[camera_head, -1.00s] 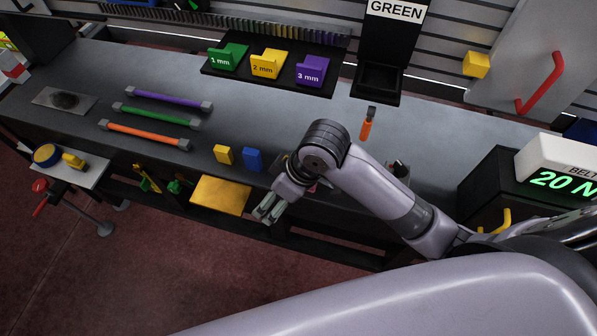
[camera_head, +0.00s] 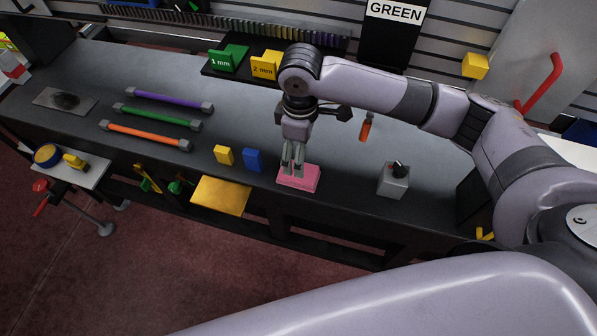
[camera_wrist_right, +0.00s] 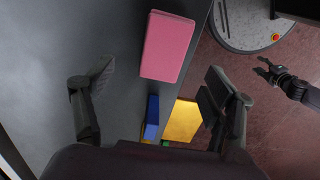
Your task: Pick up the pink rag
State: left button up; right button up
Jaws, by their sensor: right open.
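The pink rag (camera_head: 298,180) is a folded pink block lying at the front edge of the workbench, right of the blue block. My right gripper (camera_head: 292,160) points down just above and behind it in the head view. In the right wrist view the rag (camera_wrist_right: 167,47) lies ahead, between the lines of the two spread fingers of my right gripper (camera_wrist_right: 157,75). The gripper is open and empty; whether a fingertip touches the rag cannot be told. A dark gripper, apparently my left (camera_wrist_right: 275,77), shows at the right of the wrist view, its jaw state unclear.
A blue block (camera_head: 253,159) and a yellow block (camera_head: 223,155) stand left of the rag. A grey box with a black knob (camera_head: 393,180) stands to its right. An orange-handled tool (camera_head: 366,128) is behind. A yellow panel (camera_head: 220,195) sits below the bench edge.

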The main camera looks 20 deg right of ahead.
jog(key=f, duration=0.4)
jog(key=f+p, duration=0.1)
jog(key=f, duration=0.2)
jog(key=shift+s+a+f, duration=0.1)
jog(key=shift+s+a, duration=0.15)
jog(key=shift+c, duration=0.4)
jog(key=c, duration=1.2)
notch_tip(320, 180, up, 28)
jog(key=shift+r, duration=0.1)
